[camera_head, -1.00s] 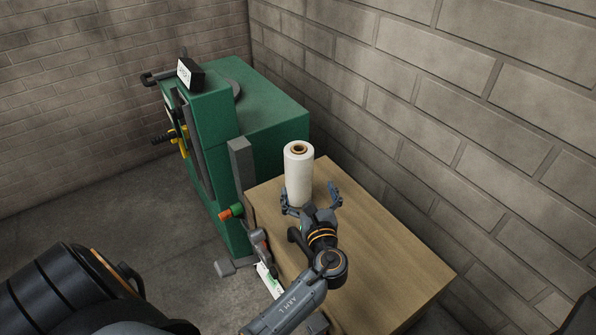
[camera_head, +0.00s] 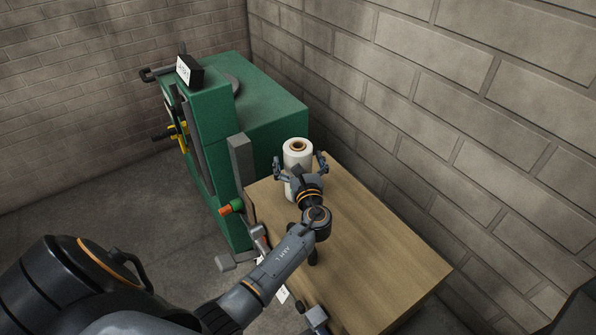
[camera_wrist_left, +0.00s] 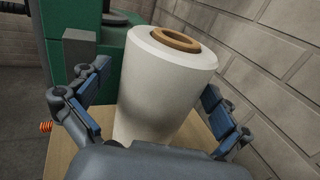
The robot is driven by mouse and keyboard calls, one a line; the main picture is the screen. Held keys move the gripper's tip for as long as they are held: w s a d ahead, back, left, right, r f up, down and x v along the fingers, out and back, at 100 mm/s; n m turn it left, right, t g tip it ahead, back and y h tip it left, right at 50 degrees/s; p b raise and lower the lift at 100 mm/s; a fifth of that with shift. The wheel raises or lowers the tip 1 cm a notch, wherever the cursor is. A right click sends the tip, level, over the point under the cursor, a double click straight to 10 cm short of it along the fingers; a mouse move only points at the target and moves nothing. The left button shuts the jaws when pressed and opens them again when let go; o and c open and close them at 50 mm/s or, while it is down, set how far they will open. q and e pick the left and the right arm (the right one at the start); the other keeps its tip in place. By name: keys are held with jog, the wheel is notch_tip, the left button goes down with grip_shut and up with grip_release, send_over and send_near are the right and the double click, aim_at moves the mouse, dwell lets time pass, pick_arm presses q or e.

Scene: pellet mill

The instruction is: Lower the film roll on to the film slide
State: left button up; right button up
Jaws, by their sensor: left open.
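The white film roll (camera_head: 297,155) with a brown core stands upright on the wooden table, near its far end. In the left wrist view the film roll (camera_wrist_left: 165,85) fills the space between the fingers. My left gripper (camera_head: 300,165) is open, with one finger on each side of the roll. The left wrist view shows gaps between the blue finger pads of my left gripper (camera_wrist_left: 155,105) and the roll. The gripper hides the roll's lower part in the head view. I cannot make out the film slide for certain.
The green machine (camera_head: 270,115) stands left of and behind the wooden table (camera_head: 375,245). A brick wall (camera_head: 460,120) runs along the right. The table's near part is mostly clear.

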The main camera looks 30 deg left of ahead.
aim_at(298, 148)
pick_arm(q)
jog(key=c, duration=1.7)
jog(key=shift+r, duration=0.1)
jog(key=shift+c, duration=0.9)
pick_arm(e)
jog(key=shift+s+d, duration=0.25)
jog(key=shift+d, duration=0.1)
pick_arm(q)
jog(key=shift+r, duration=0.6)
notch_tip(298, 148, up, 2)
jog(key=shift+s+r+p, duration=0.1)
jog(key=shift+r+p, duration=0.15)
jog(key=shift+p, duration=0.25)
jog(key=s+d+r, duration=0.2)
jog(key=s+r, duration=0.7)
jog(key=s, duration=0.4)
jog(key=shift+s+d+r+p, duration=0.2)
jog(key=shift+s+p, duration=0.1)
jog(key=shift+p, duration=0.15)
pick_arm(e)
jog(key=shift+a+r, duration=0.15)
jog(key=shift+r, duration=0.8)
